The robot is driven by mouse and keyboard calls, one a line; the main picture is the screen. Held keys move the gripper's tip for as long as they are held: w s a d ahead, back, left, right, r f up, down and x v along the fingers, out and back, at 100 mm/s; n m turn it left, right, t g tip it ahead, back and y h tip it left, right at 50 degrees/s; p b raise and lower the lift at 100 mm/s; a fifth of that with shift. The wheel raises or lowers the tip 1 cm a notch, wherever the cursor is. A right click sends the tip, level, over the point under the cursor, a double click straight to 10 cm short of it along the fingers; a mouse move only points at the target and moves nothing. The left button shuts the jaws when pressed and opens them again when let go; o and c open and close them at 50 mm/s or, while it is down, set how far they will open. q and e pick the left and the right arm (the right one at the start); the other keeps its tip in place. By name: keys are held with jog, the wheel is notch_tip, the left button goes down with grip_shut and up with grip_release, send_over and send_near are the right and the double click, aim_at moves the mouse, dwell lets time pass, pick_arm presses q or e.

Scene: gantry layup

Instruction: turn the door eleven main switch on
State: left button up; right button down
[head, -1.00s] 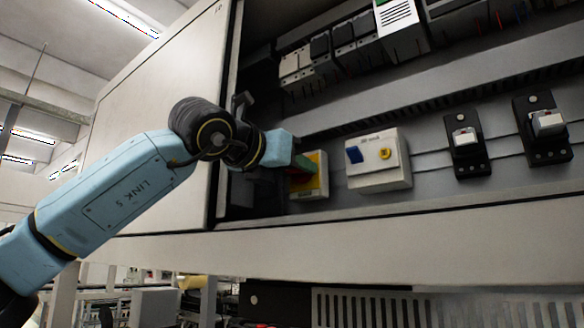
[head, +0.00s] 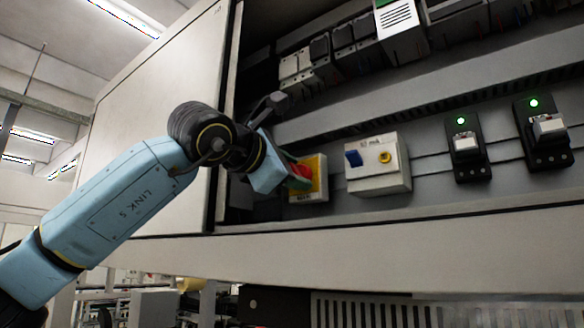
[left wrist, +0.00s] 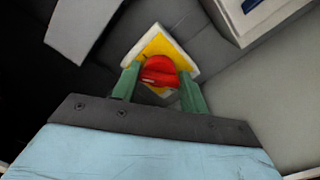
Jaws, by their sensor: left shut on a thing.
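The main switch is a yellow plate (head: 319,167) with a white surround and a red rotary knob (head: 301,171), low in the open cabinet. In the left wrist view, the red knob (left wrist: 158,72) sits in front of the yellow plate (left wrist: 155,46). My left gripper (head: 295,168) has green fingers on either side of the knob and is shut on it. In the left wrist view the gripper (left wrist: 157,86) looks rolled relative to the plate. The label under the plate is too small to read. My right gripper is not in view.
A white breaker (head: 378,164) with a blue toggle and yellow button stands right of the switch. Two black units (head: 466,146) (head: 544,132) show lit green lamps. The open cabinet door (head: 160,105) is on the left, behind my arm.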

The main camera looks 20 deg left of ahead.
pick_arm(q)
jog(key=m+p, duration=0.1)
jog(key=m, duration=0.5)
jog(key=shift+m+p, duration=0.3)
dwell(0.4)
jog(key=o, duration=1)
jog(key=b+v, duration=0.4)
jog(key=v, duration=0.9)
jog(key=shift+s, duration=0.25)
